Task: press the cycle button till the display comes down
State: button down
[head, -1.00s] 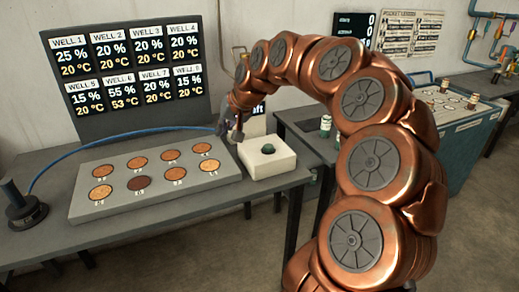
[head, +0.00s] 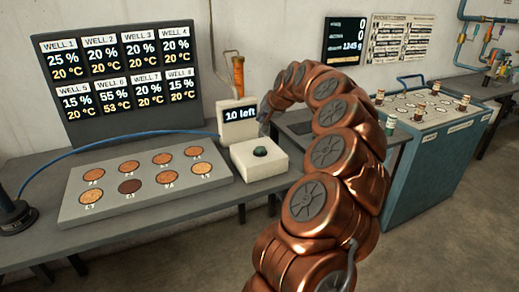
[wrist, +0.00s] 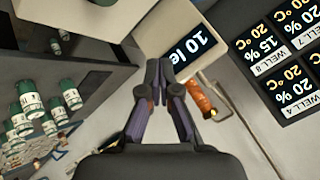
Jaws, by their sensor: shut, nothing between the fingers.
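The cycle button (head: 260,152) is a dark green dome on a white box (head: 262,171) at the table's right end. The screen (wrist: 190,40) also shows, tilted and partly cut off, in the wrist view. My gripper (wrist: 158,70) is shut and empty, its fingertips together before the display unit in that view. In the head view my gripper is mostly hidden by my arm, just right of the display. It appears apart from the button.
A grey plate (head: 75,212) with several round wells lies on the table left of the box. A dark panel (head: 110,75) of well readings stands behind it. An orange-handled tool (head: 238,72) is behind the display. A teal cabinet (head: 415,185) with bottles stands at right.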

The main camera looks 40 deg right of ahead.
aim_at(261, 149)
jog(key=shift+f, duration=0.15)
notch_tip(261, 149, down, 8)
jog(key=b, duration=0.3)
jog(key=shift+f, duration=0.3)
jog(key=shift+f+b, duration=0.1)
jog(key=shift+b, duration=0.2)
dwell(1.2)
jog(key=shift+f+b, duration=0.3)
jog(key=shift+b, duration=0.05)
jog(key=shift+f+b, duration=0.45)
jog(key=shift+f, duration=0.15)
dwell(0.9)
jog(key=shift+r, duration=0.1)
dwell(0.3)
jog(key=shift+r, duration=0.95)
jog(key=shift+r, duration=0.1)
